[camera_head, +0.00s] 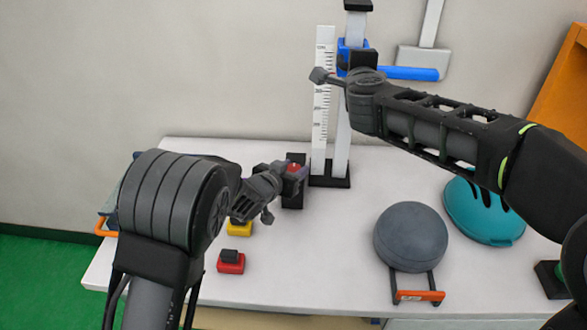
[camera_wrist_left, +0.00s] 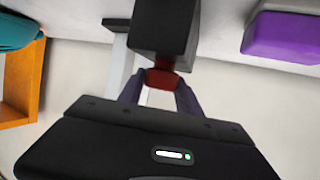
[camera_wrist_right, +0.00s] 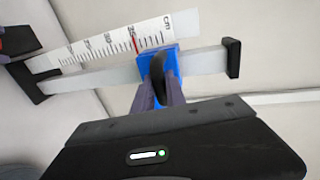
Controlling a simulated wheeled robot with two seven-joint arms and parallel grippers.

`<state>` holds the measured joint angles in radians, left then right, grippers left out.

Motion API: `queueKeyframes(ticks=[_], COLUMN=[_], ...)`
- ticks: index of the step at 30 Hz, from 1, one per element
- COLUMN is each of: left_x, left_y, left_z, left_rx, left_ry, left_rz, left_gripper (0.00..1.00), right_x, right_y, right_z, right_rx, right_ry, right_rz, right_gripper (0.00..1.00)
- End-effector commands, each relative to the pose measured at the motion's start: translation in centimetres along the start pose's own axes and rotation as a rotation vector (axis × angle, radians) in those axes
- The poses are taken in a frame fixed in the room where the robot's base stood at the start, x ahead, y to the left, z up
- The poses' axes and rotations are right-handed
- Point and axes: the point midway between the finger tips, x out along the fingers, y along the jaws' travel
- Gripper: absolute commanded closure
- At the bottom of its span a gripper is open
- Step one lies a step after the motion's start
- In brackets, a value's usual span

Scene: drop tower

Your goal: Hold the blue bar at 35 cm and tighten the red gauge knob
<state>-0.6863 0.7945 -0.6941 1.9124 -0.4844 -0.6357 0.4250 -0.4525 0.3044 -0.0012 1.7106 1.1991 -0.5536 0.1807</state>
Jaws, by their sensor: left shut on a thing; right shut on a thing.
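The blue bar's sleeve (camera_head: 342,57) sits around the upright post, and it also shows in the right wrist view (camera_wrist_right: 172,62). My right gripper (camera_wrist_right: 159,92) is shut on the black grip at the blue bar. The white cm ruler (camera_wrist_right: 100,46) runs beside it, with a red mark just beside the blue sleeve; its number is hard to read. The red gauge knob (camera_head: 294,168) is at the black gauge block (camera_wrist_left: 165,30) near the post's foot. My left gripper (camera_wrist_left: 160,92) is shut on the red knob, its fingers at both sides.

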Motion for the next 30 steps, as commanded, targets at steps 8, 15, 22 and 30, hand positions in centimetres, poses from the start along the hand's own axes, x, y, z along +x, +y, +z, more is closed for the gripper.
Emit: queueKeyframes(ticks=[8,15,22,30], left_x=[-0.02,-0.02,0.07,0.09], left_y=[-0.03,-0.05,-0.11,-0.27], left_z=[-0.03,-0.01,0.1,0.12], left_rx=[0.0,0.001,0.013,0.064], left_ry=[0.0,0.0,-0.003,-0.001], left_rz=[0.0,0.002,0.04,0.166], left_gripper=[0.92,1.0,1.0,1.0], right_x=[-0.03,-0.03,-0.03,-0.06], right_y=[-0.24,-0.23,-0.24,-0.22], right_z=[-0.07,-0.07,-0.06,-0.01], right_rx=[0.001,0.001,0.001,0.001], right_ry=[0.001,0.001,0.001,0.0], right_rz=[-0.004,-0.004,-0.004,-0.004], right_gripper=[1.0,1.0,1.0,1.0])
